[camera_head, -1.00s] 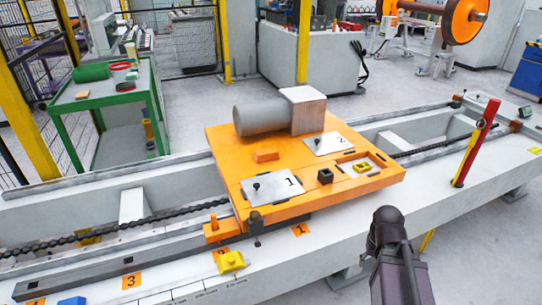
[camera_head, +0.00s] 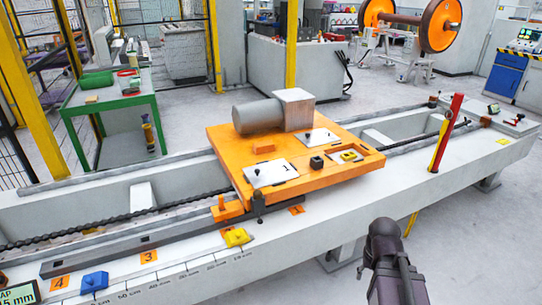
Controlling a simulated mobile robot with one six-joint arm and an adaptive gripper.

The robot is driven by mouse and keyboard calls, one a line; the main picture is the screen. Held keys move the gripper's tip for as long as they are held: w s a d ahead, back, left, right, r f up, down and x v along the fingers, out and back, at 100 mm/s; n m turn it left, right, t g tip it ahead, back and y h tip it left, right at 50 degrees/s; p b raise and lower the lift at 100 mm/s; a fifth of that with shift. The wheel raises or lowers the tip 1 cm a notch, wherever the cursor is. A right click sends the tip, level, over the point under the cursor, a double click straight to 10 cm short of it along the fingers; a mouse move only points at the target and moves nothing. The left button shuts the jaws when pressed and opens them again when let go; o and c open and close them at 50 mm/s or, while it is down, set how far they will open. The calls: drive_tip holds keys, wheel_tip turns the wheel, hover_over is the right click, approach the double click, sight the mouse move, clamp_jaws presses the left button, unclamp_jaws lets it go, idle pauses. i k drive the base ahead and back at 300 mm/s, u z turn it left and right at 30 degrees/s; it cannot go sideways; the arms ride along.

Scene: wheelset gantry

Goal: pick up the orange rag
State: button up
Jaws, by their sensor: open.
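I cannot pick out the orange rag with certainty. A small orange piece (camera_head: 264,146) lies on the orange carriage plate (camera_head: 225,150), in front of a grey cylinder (camera_head: 257,116); it is too small to tell whether it is cloth. A small tan-orange piece (camera_head: 91,99) lies on the green cart (camera_head: 112,103) at the left. My dark arm shows at the bottom right, in front of the white gantry beam and apart from both pieces. My gripper is not visible in this view.
The long white gantry beam (camera_head: 330,215) crosses the view, with a red and yellow post (camera_head: 445,135) on its right part. Yellow posts and mesh fencing stand behind at the left. Grey floor is open between the cart and the beam, and at the lower right.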

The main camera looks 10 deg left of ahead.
sight(265, 147)
drive_tip(key=z, duration=0.1)
drive_tip(key=k, duration=0.65)
drive_tip(key=u, duration=0.85)
drive_tip(key=i, duration=1)
drive_tip(key=u, duration=0.05)
